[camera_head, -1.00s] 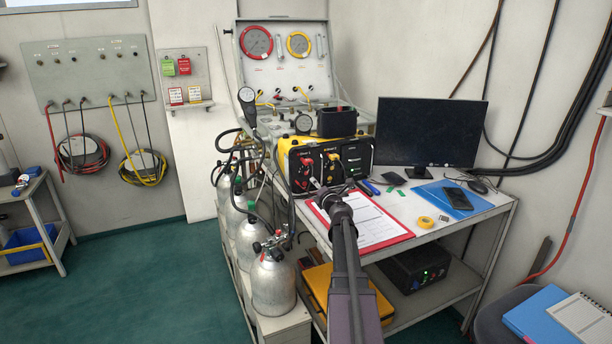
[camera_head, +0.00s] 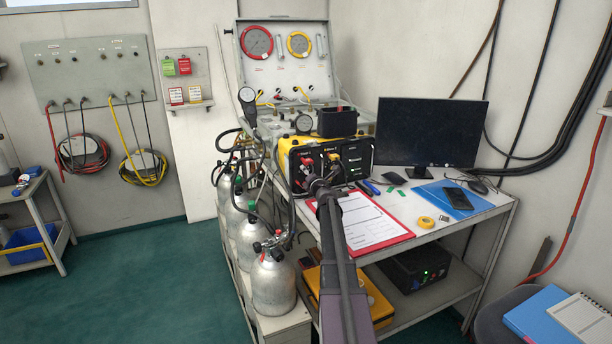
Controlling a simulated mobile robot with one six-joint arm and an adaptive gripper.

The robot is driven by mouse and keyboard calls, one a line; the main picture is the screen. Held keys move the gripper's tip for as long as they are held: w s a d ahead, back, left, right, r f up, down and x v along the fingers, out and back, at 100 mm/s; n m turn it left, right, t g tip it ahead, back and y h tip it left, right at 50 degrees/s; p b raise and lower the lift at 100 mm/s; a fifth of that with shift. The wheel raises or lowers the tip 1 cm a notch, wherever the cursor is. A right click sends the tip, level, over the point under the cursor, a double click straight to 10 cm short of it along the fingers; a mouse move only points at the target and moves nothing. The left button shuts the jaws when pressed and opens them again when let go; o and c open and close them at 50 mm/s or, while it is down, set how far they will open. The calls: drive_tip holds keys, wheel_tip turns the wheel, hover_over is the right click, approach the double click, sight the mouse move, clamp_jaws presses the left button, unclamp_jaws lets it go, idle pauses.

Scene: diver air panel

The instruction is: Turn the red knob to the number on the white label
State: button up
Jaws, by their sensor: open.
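The red knob (camera_head: 307,163) is on the left half of the black front of a yellow-and-black box (camera_head: 285,151) on the bench. A yellow knob (camera_head: 335,158) is to its right. My gripper (camera_head: 314,182) is open and shows just below the red knob, in front of the lower left of the panel. It hides part of that panel. I cannot tell whether it touches the knob. The knob's pointer, the numbers and a white label for it are too small or hidden to read.
A red clipboard (camera_head: 408,233) with paper lies right of my arm on the bench (camera_head: 440,238). A monitor (camera_head: 430,132) stands at the back right. Silver cylinders (camera_head: 273,285) stand left of the bench. A black hose runs close to the box's left side.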

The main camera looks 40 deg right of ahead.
clamp_jaws()
drive_tip(key=shift+m, duration=0.8)
unclamp_jaws()
drive_tip(key=shift+s, duration=0.1)
drive_tip(key=shift+v, duration=5.95)
